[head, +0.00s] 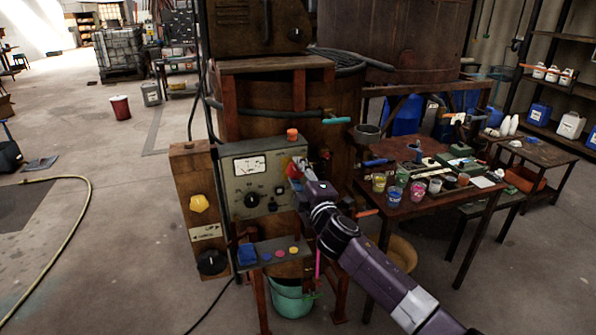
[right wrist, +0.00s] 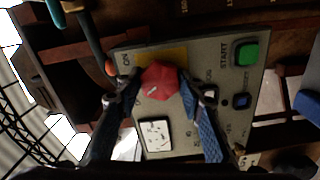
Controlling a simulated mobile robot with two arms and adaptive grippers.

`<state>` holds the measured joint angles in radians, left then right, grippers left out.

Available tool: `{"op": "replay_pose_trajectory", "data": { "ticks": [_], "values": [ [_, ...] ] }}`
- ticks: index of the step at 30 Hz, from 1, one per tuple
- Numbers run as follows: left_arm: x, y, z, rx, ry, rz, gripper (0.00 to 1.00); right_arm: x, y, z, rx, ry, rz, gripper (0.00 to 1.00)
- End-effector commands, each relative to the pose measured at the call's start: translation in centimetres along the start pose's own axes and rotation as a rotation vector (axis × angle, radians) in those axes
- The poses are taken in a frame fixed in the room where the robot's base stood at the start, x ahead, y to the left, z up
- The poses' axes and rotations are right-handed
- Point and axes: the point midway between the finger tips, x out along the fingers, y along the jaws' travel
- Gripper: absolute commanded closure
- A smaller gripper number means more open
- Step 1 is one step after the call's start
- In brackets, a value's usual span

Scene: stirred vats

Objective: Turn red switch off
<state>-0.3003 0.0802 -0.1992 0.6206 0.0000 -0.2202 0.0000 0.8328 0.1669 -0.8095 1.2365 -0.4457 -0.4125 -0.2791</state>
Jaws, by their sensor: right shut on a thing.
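The red switch (right wrist: 160,80) is a faceted red knob on a yellow patch of the grey control panel (right wrist: 190,60). ON lettering stands beside it in the right wrist view. My right gripper (right wrist: 158,92) has one finger on each side of the knob and is shut on it. In the head view the gripper (head: 297,175) is at the right side of the control panel (head: 236,205) and largely hides the switch. I cannot tell the switch's exact setting. My left gripper is not in view.
A green START button (right wrist: 246,54) and a small blue button (right wrist: 241,101) are near the gripper. A yellow knob (head: 199,203) is on the box to the left. A table (head: 412,208) with paint jars stands right of my arm. A teal bucket (head: 291,302) sits below.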

Motion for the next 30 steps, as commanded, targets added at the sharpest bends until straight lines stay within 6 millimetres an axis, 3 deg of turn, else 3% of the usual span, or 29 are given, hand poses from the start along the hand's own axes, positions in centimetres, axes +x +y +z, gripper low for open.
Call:
{"op": "replay_pose_trajectory", "data": {
  "ticks": [12, 29, 30],
  "values": [
    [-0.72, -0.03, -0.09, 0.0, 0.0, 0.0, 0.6, -0.02, -0.15, -0.01, -0.195, 0.0, -0.003, 0.89],
    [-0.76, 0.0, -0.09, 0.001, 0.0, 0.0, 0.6, -0.03, -0.22, 0.0, -0.227, 0.001, -0.003, 0.89],
    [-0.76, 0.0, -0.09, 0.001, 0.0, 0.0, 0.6, -0.03, -0.23, 0.0, -0.227, 0.001, -0.003, 0.63]
  ]
}}
